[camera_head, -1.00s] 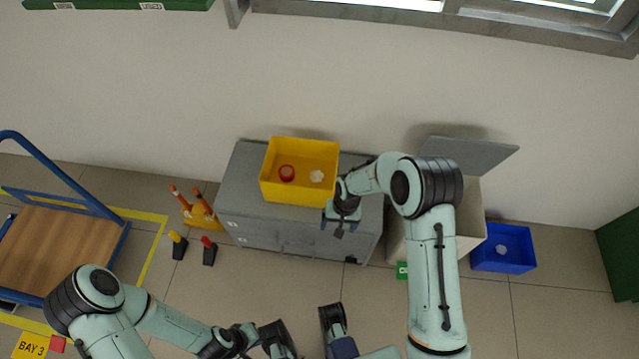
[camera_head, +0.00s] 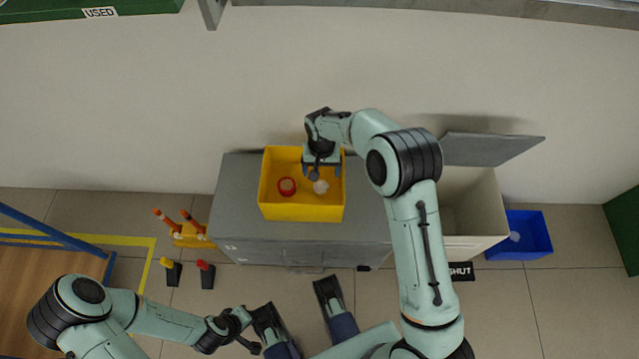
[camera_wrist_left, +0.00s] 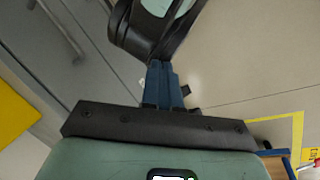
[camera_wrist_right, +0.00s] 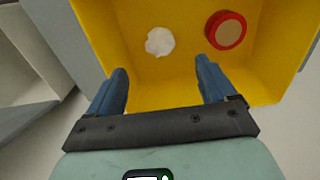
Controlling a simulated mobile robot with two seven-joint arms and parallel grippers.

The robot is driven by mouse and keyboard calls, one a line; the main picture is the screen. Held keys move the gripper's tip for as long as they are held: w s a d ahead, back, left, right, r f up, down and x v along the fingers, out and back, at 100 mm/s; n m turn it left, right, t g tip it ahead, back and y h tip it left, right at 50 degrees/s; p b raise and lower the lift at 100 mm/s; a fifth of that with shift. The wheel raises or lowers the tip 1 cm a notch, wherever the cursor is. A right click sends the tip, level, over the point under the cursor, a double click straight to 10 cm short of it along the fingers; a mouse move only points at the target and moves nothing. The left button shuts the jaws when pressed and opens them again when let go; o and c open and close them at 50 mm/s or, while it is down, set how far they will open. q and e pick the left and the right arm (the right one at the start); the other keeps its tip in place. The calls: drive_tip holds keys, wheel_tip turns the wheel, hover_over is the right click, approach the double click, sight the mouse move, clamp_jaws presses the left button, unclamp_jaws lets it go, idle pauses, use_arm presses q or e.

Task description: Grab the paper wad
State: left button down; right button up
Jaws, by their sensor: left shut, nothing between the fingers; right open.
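The paper wad (camera_head: 321,187), a small white crumpled ball, lies in the yellow bin (camera_head: 332,212) on the grey cabinet. In the right wrist view the wad (camera_wrist_right: 159,42) shows just beyond the fingertips, between their lines, on the bin's floor. My right gripper (camera_head: 322,172) is over the bin's back right part. In its wrist view my right gripper (camera_wrist_right: 160,66) is open, with nothing between the fingers. My left gripper (camera_wrist_left: 161,68) is shut and empty, low in front of the cabinet, far from the wad.
A red round item (camera_head: 287,186) lies left of the wad in the bin. An open pale container (camera_head: 470,215) stands right of the cabinet (camera_head: 300,242). A blue bin (camera_head: 540,240) holds another white piece (camera_head: 515,237). Orange posts (camera_head: 185,228) stand at left.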

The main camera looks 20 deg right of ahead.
sight(321, 183)
wheel_tip(321, 183, down, 4)
drive_tip(key=shift+f+b, duration=0.1)
drive_tip(key=shift+b, duration=0.2)
wheel_tip(321, 183, down, 5)
drive_tip(key=shift+w+f+b, duration=0.1)
drive_tip(key=shift+b, duration=0.65)
use_arm(q)
drive_tip(key=shift+t+y, duration=0.3)
drive_tip(key=shift+t, duration=0.3)
drive_tip(key=w+f, duration=0.1)
drive_tip(key=w+a, duration=0.1)
drive_tip(key=w+f, duration=0.1)
drive_tip(key=shift+w+a+f, duration=0.3)
drive_tip(key=shift+w+a, duration=0.05)
drive_tip(key=shift+a, duration=0.05)
use_arm(e)
drive_tip(key=c, duration=1.1)
